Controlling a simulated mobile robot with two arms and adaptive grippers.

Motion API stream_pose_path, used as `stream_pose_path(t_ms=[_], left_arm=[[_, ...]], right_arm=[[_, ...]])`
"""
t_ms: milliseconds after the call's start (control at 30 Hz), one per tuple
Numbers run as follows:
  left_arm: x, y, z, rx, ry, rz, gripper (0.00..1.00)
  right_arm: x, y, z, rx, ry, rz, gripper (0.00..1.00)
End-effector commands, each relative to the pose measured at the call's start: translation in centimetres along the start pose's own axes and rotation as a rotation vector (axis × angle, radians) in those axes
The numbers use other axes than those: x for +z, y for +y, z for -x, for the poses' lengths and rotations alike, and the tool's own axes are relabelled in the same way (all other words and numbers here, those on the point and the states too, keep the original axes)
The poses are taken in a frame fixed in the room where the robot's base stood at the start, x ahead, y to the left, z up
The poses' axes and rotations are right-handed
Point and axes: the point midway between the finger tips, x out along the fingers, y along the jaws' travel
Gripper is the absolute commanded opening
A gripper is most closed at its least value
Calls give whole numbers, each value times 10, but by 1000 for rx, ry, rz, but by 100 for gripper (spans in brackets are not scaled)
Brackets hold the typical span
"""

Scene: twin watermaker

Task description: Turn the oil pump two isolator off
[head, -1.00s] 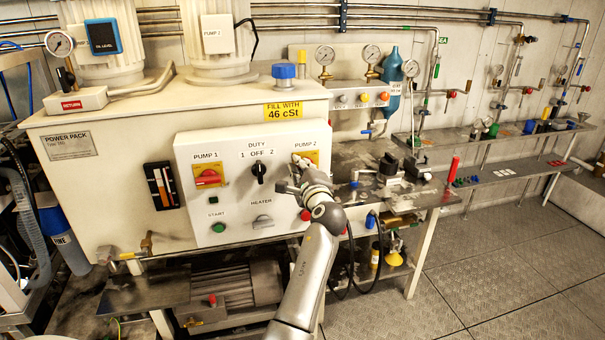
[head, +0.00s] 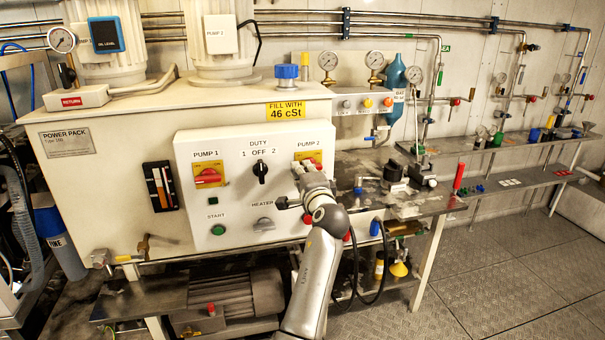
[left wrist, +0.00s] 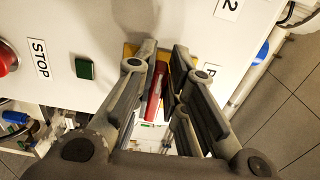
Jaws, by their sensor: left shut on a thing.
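The pump 2 isolator, with its yellow plate (head: 315,155) and red handle, is at the upper right of the white control panel (head: 230,155). My left gripper (head: 305,168) is in front of it and hides most of the handle. In the left wrist view, the red handle (left wrist: 155,90) stands between the two fingers of my left gripper (left wrist: 165,85), which is shut on it. The yellow plate shows behind the fingertips (left wrist: 132,48). The handle's exact angle on the plate is hard to tell. My right gripper is not in view.
The pump 1 isolator (head: 208,176) and black duty switch (head: 261,170) are left on the same panel. The heater knob (head: 264,224) and green start button (head: 218,230) are lower. A cluttered bench (head: 425,203) is to the right, with open floor beyond.

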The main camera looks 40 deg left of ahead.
Motion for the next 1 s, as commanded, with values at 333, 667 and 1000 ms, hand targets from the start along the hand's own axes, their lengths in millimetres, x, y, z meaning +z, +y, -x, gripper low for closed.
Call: stream_pose_path(t_ms=[333,667,1000], left_arm=[[0,-1,0,0,1,8,18],[0,0,0,0,1,4,34],[0,0,23,1,1,4,34]], right_arm=[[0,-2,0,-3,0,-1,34],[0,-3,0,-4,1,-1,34],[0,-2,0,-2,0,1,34]])
